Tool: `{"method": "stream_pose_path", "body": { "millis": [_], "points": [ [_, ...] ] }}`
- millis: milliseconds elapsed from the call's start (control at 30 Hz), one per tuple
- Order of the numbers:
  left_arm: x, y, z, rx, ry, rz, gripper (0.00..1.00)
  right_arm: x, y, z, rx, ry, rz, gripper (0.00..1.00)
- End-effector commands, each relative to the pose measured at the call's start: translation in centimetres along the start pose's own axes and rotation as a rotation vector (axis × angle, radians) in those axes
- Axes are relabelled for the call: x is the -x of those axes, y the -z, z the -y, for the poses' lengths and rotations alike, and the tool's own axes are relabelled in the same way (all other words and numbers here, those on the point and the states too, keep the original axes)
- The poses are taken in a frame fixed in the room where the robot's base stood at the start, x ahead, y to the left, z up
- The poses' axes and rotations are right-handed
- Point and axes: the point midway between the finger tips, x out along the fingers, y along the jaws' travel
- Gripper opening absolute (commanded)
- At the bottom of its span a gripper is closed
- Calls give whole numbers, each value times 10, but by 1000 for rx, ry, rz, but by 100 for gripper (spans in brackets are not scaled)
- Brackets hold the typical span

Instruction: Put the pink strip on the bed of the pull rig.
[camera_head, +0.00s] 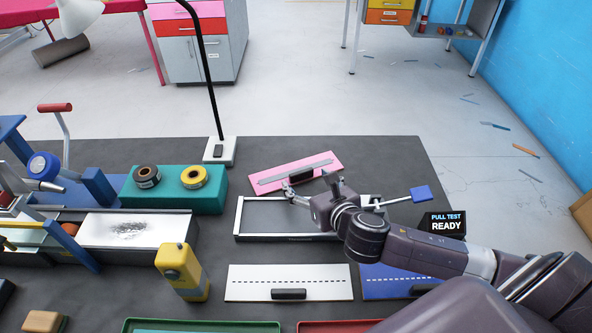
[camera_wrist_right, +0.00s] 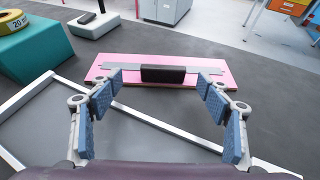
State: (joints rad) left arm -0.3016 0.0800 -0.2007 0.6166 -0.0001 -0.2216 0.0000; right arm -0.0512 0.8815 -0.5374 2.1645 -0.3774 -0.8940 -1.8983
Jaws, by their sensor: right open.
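The pink strip (camera_head: 268,179) lies slightly turned on the dark bench behind the pull rig, with a grey bar and a black grip block on top. In the right wrist view the strip (camera_wrist_right: 215,68) lies ahead, its black block (camera_wrist_right: 164,74) between the fingertips in the picture. The pull rig (camera_head: 239,217) is a pale-railed frame around a dark bed, just in front of the strip; my arm covers its right part. My right gripper (camera_head: 311,183) is open and empty, above the rig's far edge; it also shows in the wrist view (camera_wrist_right: 160,84). My left gripper is not in view.
A white strip (camera_head: 245,281) and a blue strip (camera_head: 376,289) lie in front of the rig. A display (camera_head: 446,224) reads "PULL TEST READY". A teal block (camera_head: 212,199) with tape rolls, a yellow device (camera_head: 187,273) and a lamp base (camera_head: 222,153) stand to the left.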

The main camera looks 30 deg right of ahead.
Motion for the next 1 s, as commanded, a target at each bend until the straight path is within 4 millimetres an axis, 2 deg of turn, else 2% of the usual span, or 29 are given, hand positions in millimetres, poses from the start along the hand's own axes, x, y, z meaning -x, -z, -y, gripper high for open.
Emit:
{"method": "stream_pose_path", "body": {
  "millis": [400, 700, 767, 1000],
  "points": [
    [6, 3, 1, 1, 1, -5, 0, -49, -4, 5, -3, 1, -1, 71],
    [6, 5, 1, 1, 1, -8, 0, -54, -4, 5, 0, -1, -1, 71],
    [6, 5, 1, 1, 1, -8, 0, -54, -4, 5, 0, -1, -1, 67],
    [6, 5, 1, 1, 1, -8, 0, -54, -4, 5, -1, -1, -1, 40]
  ]
}}
